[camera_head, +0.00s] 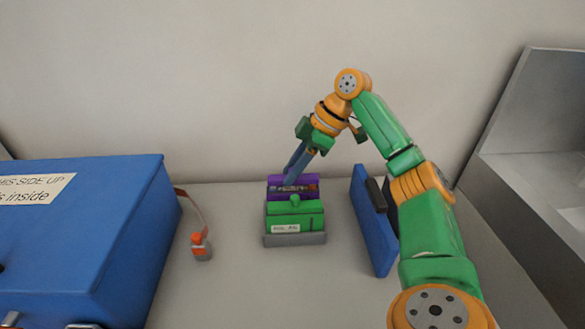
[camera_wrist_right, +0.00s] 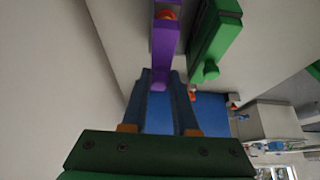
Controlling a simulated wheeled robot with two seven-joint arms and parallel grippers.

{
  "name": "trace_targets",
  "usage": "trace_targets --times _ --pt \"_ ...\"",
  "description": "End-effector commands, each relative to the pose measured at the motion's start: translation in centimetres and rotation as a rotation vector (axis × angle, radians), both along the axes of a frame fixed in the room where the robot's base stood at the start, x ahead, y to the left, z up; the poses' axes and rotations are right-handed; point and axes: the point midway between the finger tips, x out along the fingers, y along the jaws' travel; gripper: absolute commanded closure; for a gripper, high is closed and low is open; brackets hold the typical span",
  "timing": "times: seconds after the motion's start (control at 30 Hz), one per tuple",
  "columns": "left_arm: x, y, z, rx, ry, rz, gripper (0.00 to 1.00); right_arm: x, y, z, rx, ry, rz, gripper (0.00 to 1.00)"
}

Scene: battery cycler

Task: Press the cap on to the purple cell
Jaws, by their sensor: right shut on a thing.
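The purple cell (camera_head: 277,193) stands behind the green cell in the middle of the table. Its top shows a dark slot with some reddish detail. My right gripper (camera_head: 289,180) reaches down to the top of the purple cell, its blue fingers tilted. In the right wrist view the fingers (camera_wrist_right: 168,78) are closed about the knob of a purple piece (camera_wrist_right: 164,42), seemingly the cap. I cannot tell whether the cap is seated or just above the cell. The fingers hide part of the contact. My left gripper is in neither view.
The green cell (camera_head: 294,214) with a green knob sits in a grey holder (camera_head: 294,240) just in front. A blue panel (camera_head: 371,222) with a black handle stands right of it. A large blue box (camera_head: 85,235) fills the left, with a small orange-and-grey item (camera_head: 201,246) beside it.

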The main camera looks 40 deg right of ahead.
Motion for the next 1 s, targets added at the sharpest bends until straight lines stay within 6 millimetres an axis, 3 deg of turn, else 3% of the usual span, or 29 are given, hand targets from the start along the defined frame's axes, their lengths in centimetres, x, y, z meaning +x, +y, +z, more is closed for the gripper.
trace_targets --times 1.0 --pt "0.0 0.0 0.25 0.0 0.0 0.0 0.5 0.03 0.04 -0.42 0.0 0.0 0.0 1.0"
